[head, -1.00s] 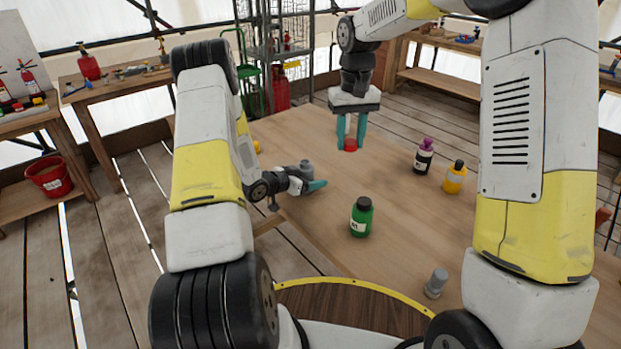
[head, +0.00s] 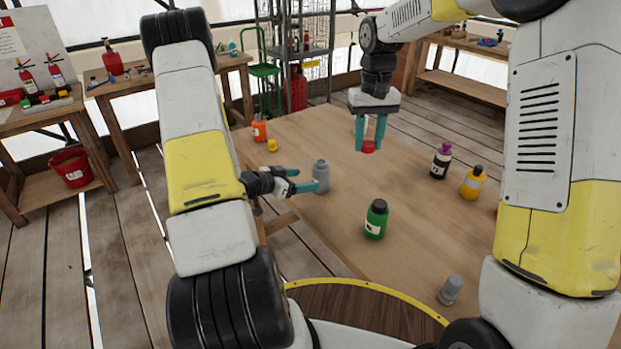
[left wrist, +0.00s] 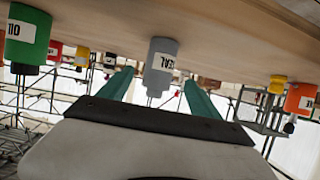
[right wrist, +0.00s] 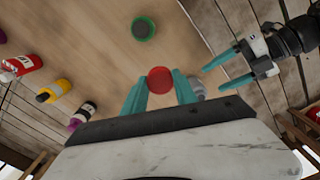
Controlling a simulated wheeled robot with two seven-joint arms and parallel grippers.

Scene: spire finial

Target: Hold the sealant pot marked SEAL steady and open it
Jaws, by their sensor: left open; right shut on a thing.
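The grey pot marked SEAL (head: 320,178) stands upright on the table. In the left wrist view the pot (left wrist: 161,64), with its label, shows in the gap between the open fingers. My left gripper (head: 305,180) is open beside it, low over the table; I cannot tell whether a finger touches it. My right gripper (head: 370,136) is above the table, beyond the pot, shut on a small red round thing (head: 368,147). The red thing's round face shows in the right wrist view (right wrist: 160,80). There the grey pot (right wrist: 198,86) is partly hidden behind a right finger.
A green bottle (head: 376,220) stands near the pot. A grey container (head: 451,290) is at the table's front. Dark (head: 440,160) and yellow (head: 473,183) bottles stand to the right. An orange bottle (head: 259,128) and small yellow thing (head: 272,145) are at the far left corner.

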